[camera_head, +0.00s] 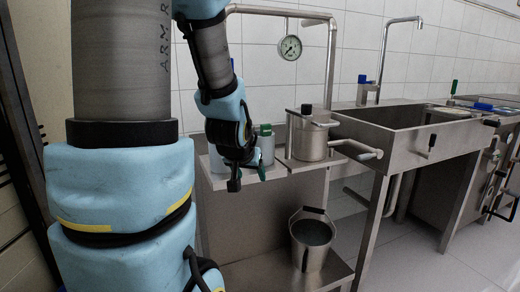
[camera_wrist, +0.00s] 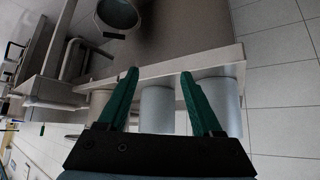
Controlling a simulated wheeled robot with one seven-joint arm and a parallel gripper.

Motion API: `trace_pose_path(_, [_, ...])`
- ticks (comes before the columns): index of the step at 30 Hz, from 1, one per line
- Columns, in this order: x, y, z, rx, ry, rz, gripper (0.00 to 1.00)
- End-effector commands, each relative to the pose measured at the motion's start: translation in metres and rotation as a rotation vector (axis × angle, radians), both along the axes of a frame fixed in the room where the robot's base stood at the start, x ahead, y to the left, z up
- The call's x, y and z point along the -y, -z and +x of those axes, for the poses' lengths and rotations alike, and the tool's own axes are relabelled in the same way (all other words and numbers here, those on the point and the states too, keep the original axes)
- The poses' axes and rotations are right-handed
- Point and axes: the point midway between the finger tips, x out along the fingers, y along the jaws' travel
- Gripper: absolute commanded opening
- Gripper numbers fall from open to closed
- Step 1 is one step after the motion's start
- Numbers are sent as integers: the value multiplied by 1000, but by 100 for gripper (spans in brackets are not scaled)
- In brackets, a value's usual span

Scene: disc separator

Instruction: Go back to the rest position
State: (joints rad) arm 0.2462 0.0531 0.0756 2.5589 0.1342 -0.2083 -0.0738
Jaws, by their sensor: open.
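My gripper (camera_wrist: 160,78) shows in the wrist view with its two green fingers spread apart and nothing between them. Behind the fingers, in that turned view, are grey cylindrical containers (camera_wrist: 157,108) by a steel shelf edge. In the head view my gripper (camera_head: 248,178) hangs in front of the steel shelf (camera_head: 285,170), just left of the steel pot. My blue-padded arm fills the left of that view and hides part of the shelf and the containers.
A steel pot (camera_head: 307,137) with a side pipe stands on the shelf. A bucket (camera_head: 312,240) stands on the lower shelf. A sink (camera_head: 400,130) with a tall tap (camera_head: 385,50) is to the right. A gauge (camera_head: 290,47) hangs from a pipe. The floor at front right is clear.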

Motion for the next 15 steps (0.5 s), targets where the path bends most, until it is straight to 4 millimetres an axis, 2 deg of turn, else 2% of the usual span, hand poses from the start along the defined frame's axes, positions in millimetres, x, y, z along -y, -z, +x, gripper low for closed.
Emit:
trace_pose_path(3, [-22, 23, -35, -197, -59, 40, 67])
trace_pose_path(10, [-42, 45, -100, -511, -124, 70, 67])
trace_pose_path(12, [-46, 47, -120, -599, -138, 72, 67])
trace_pose_path(15, [-45, 18, -119, -596, -135, 73, 67])
